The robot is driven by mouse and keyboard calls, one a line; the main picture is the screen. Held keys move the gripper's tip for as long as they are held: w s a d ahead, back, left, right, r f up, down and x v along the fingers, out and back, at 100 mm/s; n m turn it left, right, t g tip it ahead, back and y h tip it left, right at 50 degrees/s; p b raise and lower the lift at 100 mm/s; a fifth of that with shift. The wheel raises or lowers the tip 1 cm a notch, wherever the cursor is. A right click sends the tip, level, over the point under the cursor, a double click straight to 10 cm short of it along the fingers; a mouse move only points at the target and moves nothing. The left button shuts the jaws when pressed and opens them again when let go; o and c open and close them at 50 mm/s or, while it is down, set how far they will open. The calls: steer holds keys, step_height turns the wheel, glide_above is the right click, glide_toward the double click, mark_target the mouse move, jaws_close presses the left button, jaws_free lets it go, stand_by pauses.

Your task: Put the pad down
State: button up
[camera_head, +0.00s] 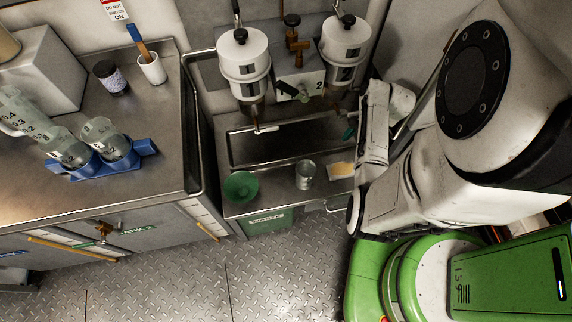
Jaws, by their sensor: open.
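A small flat yellow-orange pad (342,169) with a pale edge lies on the metal ledge below the dispensers, at its right end. It sits just left of my white arm, which covers the area to its right. My arm folds upward beside the ledge. The fingers of my gripper cannot be made out; they seem hidden behind my arm links. Nothing visible is holding the pad.
A metal cup (305,174) and a green bowl (240,187) stand on the ledge left of the pad. Two white dispensers (243,62) hang above a dark recess. A steel counter (150,120) at left bears beakers in a blue rack (85,170). The floor in front is clear.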

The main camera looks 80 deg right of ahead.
steer(key=w+a+r+n+g, duration=0.3)
steer(key=w+a+r+n, duration=0.1)
steer(key=w+a+n, duration=0.85)
steer(key=w+a+r+n+h, duration=0.1)
steer(key=w+a+r+n, duration=0.1)
steer(key=a+r+n, duration=0.2)
steer(key=w+a+r+n+h, duration=0.1)
steer(key=w+a+r+n, duration=0.2)
steer(key=a+n, duration=0.6)
steer(key=shift+w+r+n+t, duration=0.3)
steer(key=shift+r+n, duration=0.25)
steer(key=shift+n, duration=0.5)
stand_by(4.4)
